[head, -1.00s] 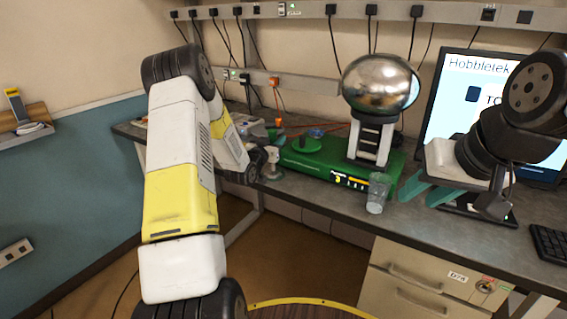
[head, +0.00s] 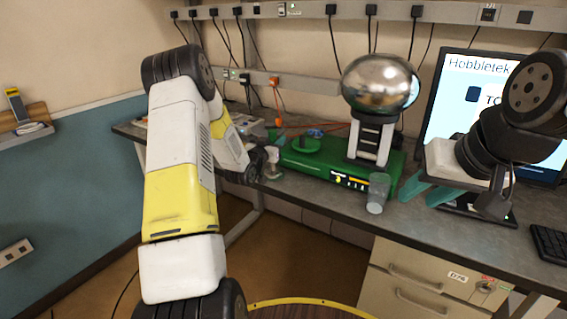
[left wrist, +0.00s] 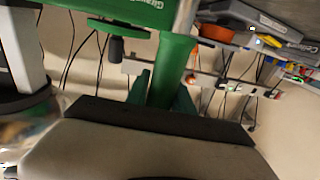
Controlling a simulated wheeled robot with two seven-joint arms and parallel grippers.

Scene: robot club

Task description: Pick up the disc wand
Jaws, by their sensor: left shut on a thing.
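My left gripper (head: 268,165) is beside the left end of the green unit, its fingers small and partly hidden in the head view. In the left wrist view its teal fingertips (left wrist: 162,92) are closed around a green shaft, which I take to be the disc wand (left wrist: 170,68). A flat green disc (head: 306,145) shows over the top of the green unit in the head view. I cannot tell whether it joins the held shaft. My right gripper (head: 448,192) has teal fingers apart, with nothing visible between them.
The green unit (head: 335,179) carries a column with a silver dome (head: 380,84). A clear cup (head: 377,193) stands at its front right on the grey bench (head: 330,208). A monitor (head: 455,75) and keyboard (head: 549,243) are on the right. Cables hang along the back wall.

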